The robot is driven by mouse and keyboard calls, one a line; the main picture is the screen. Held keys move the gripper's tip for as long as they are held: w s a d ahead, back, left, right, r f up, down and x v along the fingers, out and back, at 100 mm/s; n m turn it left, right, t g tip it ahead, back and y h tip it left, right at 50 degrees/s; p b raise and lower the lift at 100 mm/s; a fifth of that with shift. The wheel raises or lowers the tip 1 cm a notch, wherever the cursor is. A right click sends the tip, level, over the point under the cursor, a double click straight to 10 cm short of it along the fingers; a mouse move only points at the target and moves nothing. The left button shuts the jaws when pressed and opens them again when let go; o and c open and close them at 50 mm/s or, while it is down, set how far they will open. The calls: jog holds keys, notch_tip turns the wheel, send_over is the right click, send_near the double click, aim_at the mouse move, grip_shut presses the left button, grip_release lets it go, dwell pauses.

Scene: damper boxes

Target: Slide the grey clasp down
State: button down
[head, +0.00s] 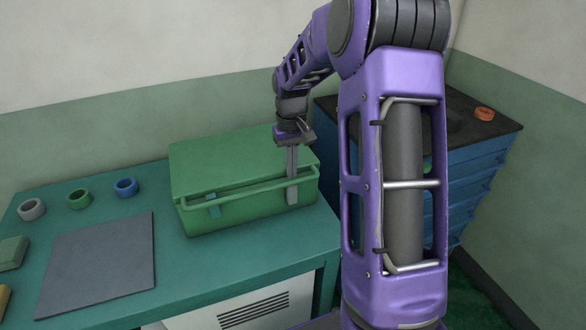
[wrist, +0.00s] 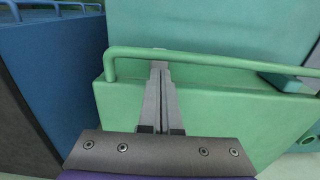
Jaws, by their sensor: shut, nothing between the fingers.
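A green box (head: 240,160) with a bar along its front stands on the teal table. A grey clasp (head: 292,195) shows low on the right part of the box's front, below the bar. My gripper (head: 292,174) points down with its fingers together, directly above the clasp at the bar. In the wrist view my gripper's fingertips (wrist: 160,68) end by the bar (wrist: 220,58). Whether they touch the clasp I cannot tell; the fingers hide part of it.
A grey mat (head: 98,268) lies left of the box. Grey (head: 32,208), green (head: 79,199) and blue (head: 126,187) rings stand behind it. A blue drawer cabinet (head: 470,170) with an orange ring (head: 484,114) on top is to the right.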

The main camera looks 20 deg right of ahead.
notch_tip(320, 180, up, 11)
jog(key=shift+p, duration=0.3)
dwell(0.4)
